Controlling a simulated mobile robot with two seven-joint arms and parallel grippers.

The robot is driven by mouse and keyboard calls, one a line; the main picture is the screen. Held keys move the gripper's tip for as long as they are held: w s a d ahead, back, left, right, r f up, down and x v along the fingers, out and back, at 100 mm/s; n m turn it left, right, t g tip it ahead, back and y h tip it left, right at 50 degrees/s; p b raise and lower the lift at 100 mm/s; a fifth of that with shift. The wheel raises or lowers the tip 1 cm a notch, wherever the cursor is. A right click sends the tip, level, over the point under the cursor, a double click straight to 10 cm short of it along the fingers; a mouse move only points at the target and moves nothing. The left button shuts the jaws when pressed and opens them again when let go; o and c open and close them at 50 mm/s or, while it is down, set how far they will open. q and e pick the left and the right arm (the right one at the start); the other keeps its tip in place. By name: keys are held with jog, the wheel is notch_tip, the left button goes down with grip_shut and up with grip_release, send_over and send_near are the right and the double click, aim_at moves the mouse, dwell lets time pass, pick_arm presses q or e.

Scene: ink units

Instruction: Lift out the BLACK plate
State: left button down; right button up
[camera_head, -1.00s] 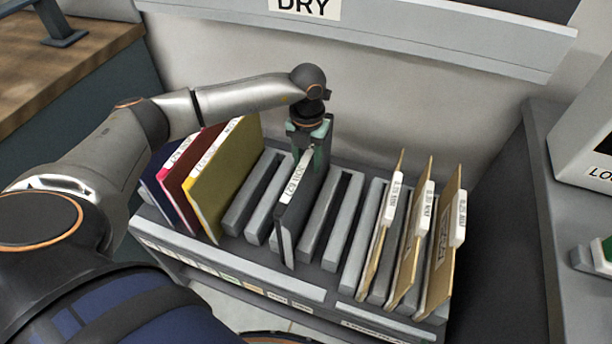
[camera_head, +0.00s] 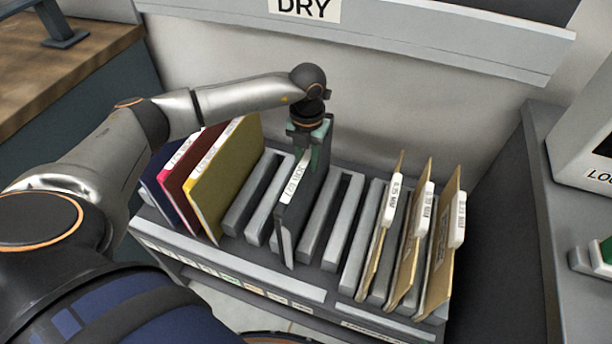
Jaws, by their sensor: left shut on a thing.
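The black plate (camera_head: 302,212) is a dark upright panel with a white label strip along its top edge. It stands in a middle slot of the grey rack (camera_head: 250,272). My left gripper (camera_head: 314,158) comes down from above and is shut on the plate's top edge, towards its far end. The plate's lower edge is between the rack's dividers, and I cannot tell whether it is raised. My right gripper is not in view.
Blue, red and yellow plates (camera_head: 226,178) stand in slots to the left. Several tan boards (camera_head: 440,245) with white tabs lean to the right. Empty slots lie on both sides of the black plate. A wall with a DRY sign (camera_head: 305,8) is behind.

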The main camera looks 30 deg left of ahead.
pick_arm(q)
notch_tip(320, 180, up, 4)
jog(key=shift+r+p, duration=0.1)
jog(key=shift+p, duration=1.15)
notch_tip(320, 180, up, 6)
jog(key=p, duration=0.4)
jog(key=shift+p, duration=0.3)
jog(key=shift+r, duration=0.25)
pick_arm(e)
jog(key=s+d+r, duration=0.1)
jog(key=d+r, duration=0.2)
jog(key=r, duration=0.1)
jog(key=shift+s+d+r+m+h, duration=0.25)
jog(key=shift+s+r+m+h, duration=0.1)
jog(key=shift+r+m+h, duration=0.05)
pick_arm(q)
jog(key=shift+f, duration=0.1)
